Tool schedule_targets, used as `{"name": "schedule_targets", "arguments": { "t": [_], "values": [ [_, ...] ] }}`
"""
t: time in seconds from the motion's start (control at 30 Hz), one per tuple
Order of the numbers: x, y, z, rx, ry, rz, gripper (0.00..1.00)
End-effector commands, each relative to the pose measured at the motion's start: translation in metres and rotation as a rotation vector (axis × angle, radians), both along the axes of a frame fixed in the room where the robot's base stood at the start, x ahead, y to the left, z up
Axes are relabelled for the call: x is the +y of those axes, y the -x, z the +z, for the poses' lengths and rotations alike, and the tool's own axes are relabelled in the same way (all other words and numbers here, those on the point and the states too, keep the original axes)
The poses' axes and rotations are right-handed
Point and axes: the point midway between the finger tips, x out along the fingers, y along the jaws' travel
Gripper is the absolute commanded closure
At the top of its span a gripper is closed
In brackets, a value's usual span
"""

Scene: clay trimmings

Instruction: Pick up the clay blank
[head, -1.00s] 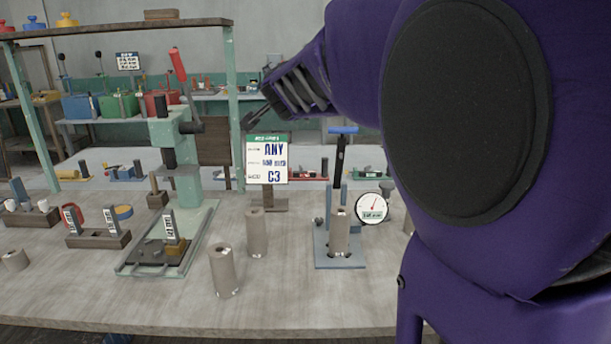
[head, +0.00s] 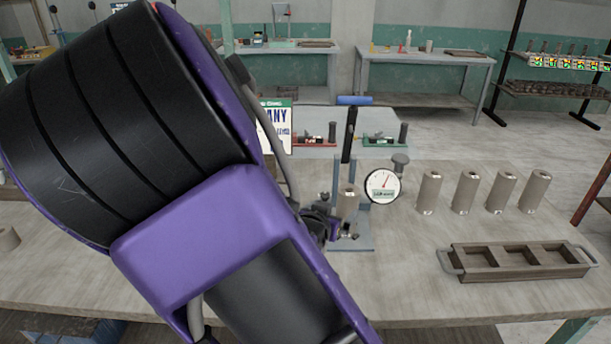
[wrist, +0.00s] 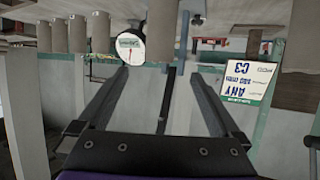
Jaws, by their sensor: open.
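Several grey-brown clay cylinders stand upright. One clay blank (head: 347,203) stands in a blue-grey gauge stand (head: 365,242) beside a round dial (head: 382,186). My gripper (head: 325,226) is close to the left of this blank, partly hidden by my arm. The wrist view is upside down. There my open gripper (wrist: 160,72) spreads its two fingers, and a clay cylinder (wrist: 161,35) shows beyond the gap between them. I see nothing held. A row of cylinders (head: 466,192) stands right of the dial. My arm covers the table left of the stand.
A wooden tray (head: 458,265) with empty compartments and handles lies at the front right of the table. A sign (head: 275,130) stands behind the stand. A blue-handled lever (head: 353,101) rises over the stand. Table between stand and tray is clear.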

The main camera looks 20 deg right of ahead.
Motion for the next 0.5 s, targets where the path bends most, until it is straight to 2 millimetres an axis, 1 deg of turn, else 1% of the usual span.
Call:
{"name": "schedule_targets", "arguments": {
  "t": [0.03, 0.3, 0.5],
  "values": [
    [-0.006, -0.005, -0.003, 0.001, 0.003, -0.004, 0.0],
    [-0.031, -0.036, -0.019, 0.0, 0.0, -0.004, 0.0],
    [-0.045, -0.056, -0.03, 0.0, -0.001, -0.001, 0.0]
  ]
}}
